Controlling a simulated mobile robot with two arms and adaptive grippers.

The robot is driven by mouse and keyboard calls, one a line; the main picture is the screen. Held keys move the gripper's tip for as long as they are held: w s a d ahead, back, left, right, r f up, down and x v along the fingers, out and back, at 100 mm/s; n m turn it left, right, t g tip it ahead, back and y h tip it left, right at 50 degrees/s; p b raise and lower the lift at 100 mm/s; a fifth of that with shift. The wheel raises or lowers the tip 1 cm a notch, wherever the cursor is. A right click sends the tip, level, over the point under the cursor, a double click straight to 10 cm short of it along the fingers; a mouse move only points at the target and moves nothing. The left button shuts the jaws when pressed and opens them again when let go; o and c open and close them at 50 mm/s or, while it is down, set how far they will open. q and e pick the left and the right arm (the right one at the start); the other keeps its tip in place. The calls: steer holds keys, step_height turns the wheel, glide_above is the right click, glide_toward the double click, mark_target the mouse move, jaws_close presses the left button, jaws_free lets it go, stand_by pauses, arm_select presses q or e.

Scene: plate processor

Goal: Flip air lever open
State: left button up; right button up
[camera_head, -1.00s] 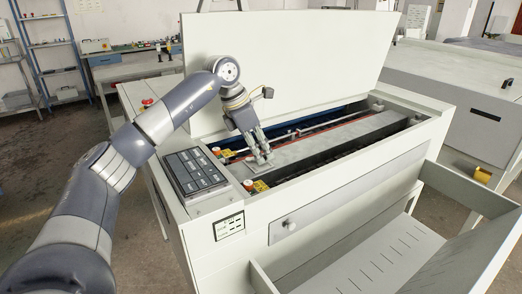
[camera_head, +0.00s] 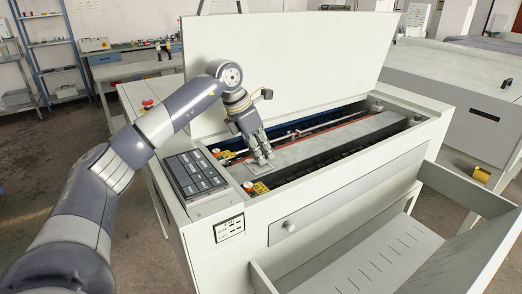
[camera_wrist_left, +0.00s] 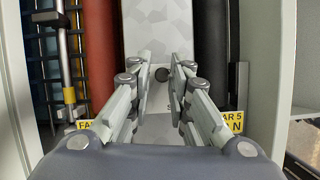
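My left gripper (camera_head: 268,158) reaches down into the open plate processor (camera_head: 330,200), near the left end of its grey bar (camera_head: 335,140). In the left wrist view the two fingers (camera_wrist_left: 161,88) stand apart, so the gripper is open. I cannot tell whether this knob belongs to the air lever, and no part is clearly recognisable as that lever. Whether the fingers touch anything is not clear. My right gripper is not in view.
The raised lid (camera_head: 290,70) stands behind the gripper. A dark button panel (camera_head: 195,173) lies left of the opening. Yellow labels (camera_wrist_left: 231,121) sit near the fingers. A dark red roller (camera_wrist_left: 99,50) and a black roller (camera_wrist_left: 212,45) flank the grey surface. An open drawer (camera_head: 350,260) juts out in front.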

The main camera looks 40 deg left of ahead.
arm_select(q)
steer(key=shift+o, duration=1.2)
steer(key=shift+s+d+f, duration=0.1)
steer(key=shift+r, duration=0.2)
steer(key=v, duration=1.1)
steer(key=shift+r, duration=0.4)
steer(key=shift+s, duration=0.15)
